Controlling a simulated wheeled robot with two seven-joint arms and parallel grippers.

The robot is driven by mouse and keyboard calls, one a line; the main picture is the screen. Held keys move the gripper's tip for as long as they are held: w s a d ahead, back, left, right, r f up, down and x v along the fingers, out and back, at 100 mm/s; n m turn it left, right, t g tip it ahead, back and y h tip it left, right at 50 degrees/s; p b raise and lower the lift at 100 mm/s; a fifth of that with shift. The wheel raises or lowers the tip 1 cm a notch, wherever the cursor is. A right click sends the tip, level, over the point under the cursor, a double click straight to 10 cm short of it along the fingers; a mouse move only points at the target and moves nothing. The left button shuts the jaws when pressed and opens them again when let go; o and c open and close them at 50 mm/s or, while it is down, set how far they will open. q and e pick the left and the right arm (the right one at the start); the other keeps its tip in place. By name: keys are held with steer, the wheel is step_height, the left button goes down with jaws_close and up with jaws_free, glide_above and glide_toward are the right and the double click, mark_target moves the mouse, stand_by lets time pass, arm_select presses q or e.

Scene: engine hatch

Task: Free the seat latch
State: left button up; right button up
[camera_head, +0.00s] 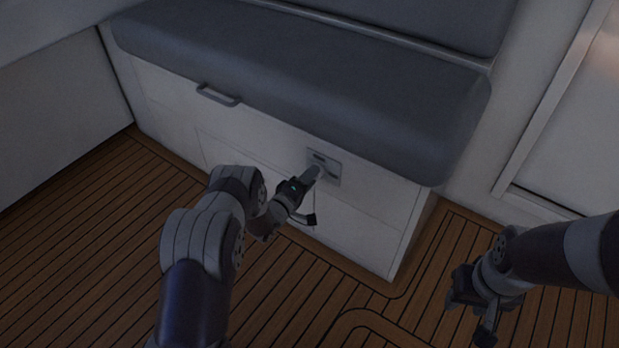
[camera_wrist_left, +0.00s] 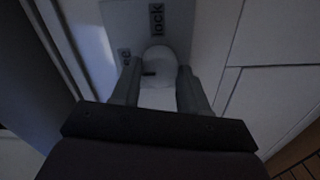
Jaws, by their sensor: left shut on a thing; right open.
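The seat latch is a small grey plate (camera_head: 330,158) on the white front of the bench seat, just below the dark grey cushion (camera_head: 300,90). In the left wrist view the plate (camera_wrist_left: 113,20) carries dark lettering, partly readable as "lock", and a round pale knob (camera_wrist_left: 160,62) with a short dark mark. My left gripper (camera_head: 317,173) is at the latch; in the left wrist view its fingers (camera_wrist_left: 158,85) are shut on the knob, one on each side. My right gripper (camera_head: 465,300) is open and empty, low at the right, away from the bench.
A grey handle (camera_head: 218,95) sits on the bench front to the left of the latch. Panel seams run across the bench front (camera_head: 365,235). The slatted wooden floor (camera_head: 90,250) is clear. A light framed door or panel (camera_head: 570,120) stands at the right.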

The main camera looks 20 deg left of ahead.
arm_select(q)
steer(key=shift+f+n, duration=0.1)
steer(key=shift+n, duration=0.2)
steer(key=o, duration=1.1)
steer(key=shift+c, duration=0.2)
steer(key=p+v, duration=0.5)
steer(key=v, duration=0.7)
steer(key=shift+s, duration=0.35)
steer(key=shift+a, duration=0.1)
